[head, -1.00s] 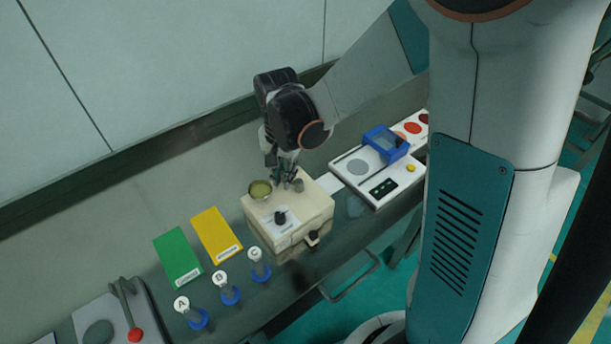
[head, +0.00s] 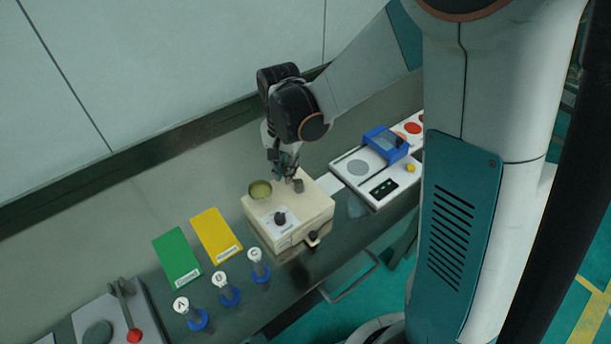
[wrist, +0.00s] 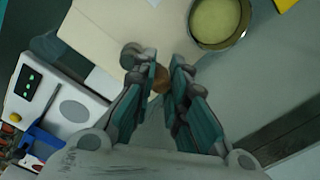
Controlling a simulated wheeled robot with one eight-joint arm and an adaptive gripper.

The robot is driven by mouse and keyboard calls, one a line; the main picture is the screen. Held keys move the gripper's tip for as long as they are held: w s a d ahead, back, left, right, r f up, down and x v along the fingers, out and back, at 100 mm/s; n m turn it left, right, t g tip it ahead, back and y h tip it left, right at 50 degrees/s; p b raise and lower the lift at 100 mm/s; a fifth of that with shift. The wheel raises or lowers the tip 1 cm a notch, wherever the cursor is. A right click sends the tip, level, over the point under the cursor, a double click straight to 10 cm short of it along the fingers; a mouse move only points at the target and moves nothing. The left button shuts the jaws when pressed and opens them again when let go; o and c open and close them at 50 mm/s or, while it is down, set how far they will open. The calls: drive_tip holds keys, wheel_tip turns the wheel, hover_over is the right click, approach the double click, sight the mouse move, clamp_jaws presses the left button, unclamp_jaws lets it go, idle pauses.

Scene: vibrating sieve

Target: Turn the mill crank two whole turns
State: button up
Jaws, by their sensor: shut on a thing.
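The mill is a cream box (head: 310,211) on the bench, with a black dial and a drawer knob on its front side. An open round bowl (head: 260,190) with yellowish contents sits on its top; it also shows in the wrist view (wrist: 216,22). My gripper (head: 284,172) points down at the back of the box top. In the wrist view its fingers (wrist: 161,80) are shut on a small brown knob (wrist: 160,76), which looks like the crank handle. A grey round post (wrist: 132,55) stands beside the fingers. The crank arm is mostly hidden.
A white panel with a blue-framed device (head: 386,143) is to the right. Green (head: 176,257) and yellow (head: 216,234) cards and vials A (head: 190,314), B and C are to the left. A grey device with a red-knobbed lever (head: 133,335) is at the lower left. The wall is close behind.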

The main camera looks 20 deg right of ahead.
drive_tip(key=shift+d, duration=0.1)
drive_tip(key=shift+w+d+f, duration=0.1)
drive_tip(key=shift+w+d, duration=0.3)
drive_tip(key=shift+d, duration=0.35)
drive_tip(key=shift+d, duration=0.85)
drive_tip(key=shift+d, duration=0.15)
